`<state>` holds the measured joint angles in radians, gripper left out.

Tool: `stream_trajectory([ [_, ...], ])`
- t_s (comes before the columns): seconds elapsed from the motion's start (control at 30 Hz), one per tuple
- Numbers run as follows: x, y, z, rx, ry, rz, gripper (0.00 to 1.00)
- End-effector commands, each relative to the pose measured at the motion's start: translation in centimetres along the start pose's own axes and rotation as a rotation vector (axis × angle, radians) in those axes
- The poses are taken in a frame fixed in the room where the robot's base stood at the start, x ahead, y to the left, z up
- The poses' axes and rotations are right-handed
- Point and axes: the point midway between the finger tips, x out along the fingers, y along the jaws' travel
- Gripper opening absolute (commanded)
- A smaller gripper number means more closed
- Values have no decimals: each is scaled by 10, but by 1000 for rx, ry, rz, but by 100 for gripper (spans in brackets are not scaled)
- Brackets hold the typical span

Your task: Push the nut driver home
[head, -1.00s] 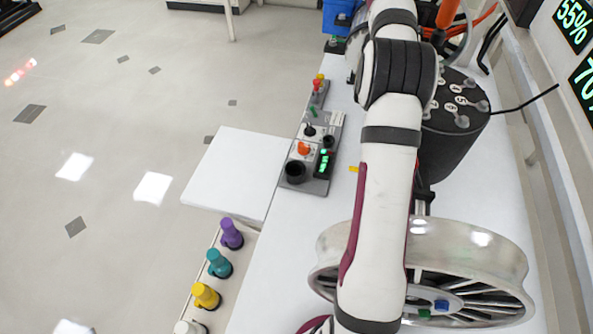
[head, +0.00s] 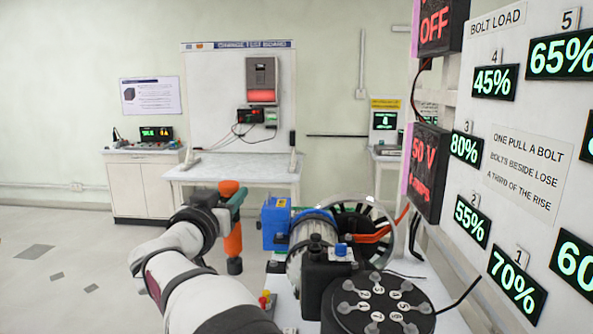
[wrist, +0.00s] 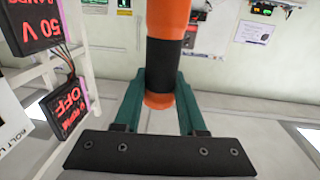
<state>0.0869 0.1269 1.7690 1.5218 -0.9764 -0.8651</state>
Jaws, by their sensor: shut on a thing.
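The nut driver (head: 233,241) is an orange tool with a black lower end. It hangs about upright in the head view, left of the blue box. My gripper (head: 238,200) has its teal fingers shut on the upper part of the nut driver. In the wrist view, the orange shaft of the nut driver (wrist: 168,18), with a black band, stands between the two teal fingers of my gripper (wrist: 166,85). The tool's lower end appears clear of any surface. No seat for it can be made out.
A black round block (head: 378,306) with numbered bolts stands front right. Behind it are a silver motor-like cylinder (head: 300,250), a blue box (head: 276,224) and a wheel (head: 372,222). A bolt load panel (head: 520,150) and red displays (head: 428,172) bound the right. Open floor lies left.

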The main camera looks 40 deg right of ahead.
Motion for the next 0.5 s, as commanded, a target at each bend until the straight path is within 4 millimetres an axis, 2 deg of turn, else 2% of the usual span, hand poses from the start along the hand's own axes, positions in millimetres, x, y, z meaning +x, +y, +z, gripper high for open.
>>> stream_trajectory([
  [0.03,-25,-15,6,-2,1,-64,0],
  [0.1,-56,-31,17,-2,2,-146,0],
  [0.2,-91,-44,31,-2,1,-239,0],
  [0.4,-145,-58,54,-3,1,-385,0],
  [0.5,-165,-61,64,-3,0,-441,0],
])
